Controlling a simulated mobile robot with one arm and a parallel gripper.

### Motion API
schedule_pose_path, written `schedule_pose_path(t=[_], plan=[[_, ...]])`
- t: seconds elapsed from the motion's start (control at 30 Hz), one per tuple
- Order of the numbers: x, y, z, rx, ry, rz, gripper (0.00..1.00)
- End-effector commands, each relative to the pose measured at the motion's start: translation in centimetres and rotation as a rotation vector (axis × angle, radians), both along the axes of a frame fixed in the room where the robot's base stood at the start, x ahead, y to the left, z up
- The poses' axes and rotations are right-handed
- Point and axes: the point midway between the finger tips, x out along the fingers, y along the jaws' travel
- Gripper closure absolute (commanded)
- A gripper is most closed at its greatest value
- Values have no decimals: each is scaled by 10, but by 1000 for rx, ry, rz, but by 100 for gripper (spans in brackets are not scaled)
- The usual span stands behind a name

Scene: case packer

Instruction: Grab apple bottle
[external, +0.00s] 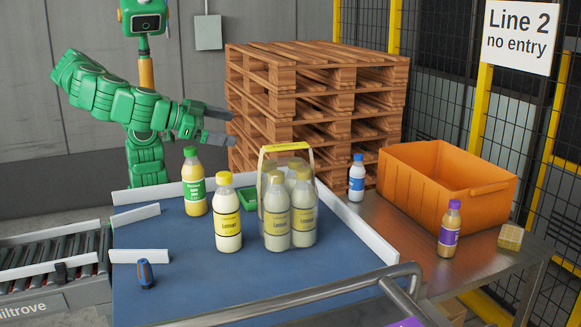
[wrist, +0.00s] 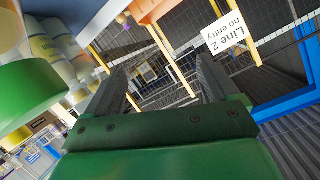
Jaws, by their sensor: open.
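A bottle with a green cap and green label (external: 194,182), holding pale yellow juice, stands upright at the back left of the blue table surface. Its label is too small to read; its green marks it as the likely apple bottle. My gripper (external: 232,127) is above and to the right of its cap, pointing right, with its fingers apart and nothing between them. In the wrist view my gripper (wrist: 160,68) is also open and empty. A large green rounded shape (wrist: 35,90) fills the left of that view; I cannot tell for sure that it is the cap.
A yellow-capped lemon bottle (external: 228,215) stands nearby, beside a handled pack of lemon bottles (external: 290,225). A blue-labelled bottle (external: 356,180), a purple-labelled bottle (external: 449,230) and an orange crate (external: 425,195) are right. White guide rails (external: 360,232) edge the blue surface. Pallets (external: 310,105) stand behind.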

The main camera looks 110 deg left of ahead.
Motion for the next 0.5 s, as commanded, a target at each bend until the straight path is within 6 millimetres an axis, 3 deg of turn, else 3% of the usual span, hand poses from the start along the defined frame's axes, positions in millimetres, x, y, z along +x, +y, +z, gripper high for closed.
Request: schedule_pose_path(t=[0.03, 0.2, 0.5], plan=[[-4, -19, 1, -9, -37, -22, 12], [-30, -61, -14, -102, -122, -31, 12], [-86, -104, -58, -295, -197, 9, 12]])
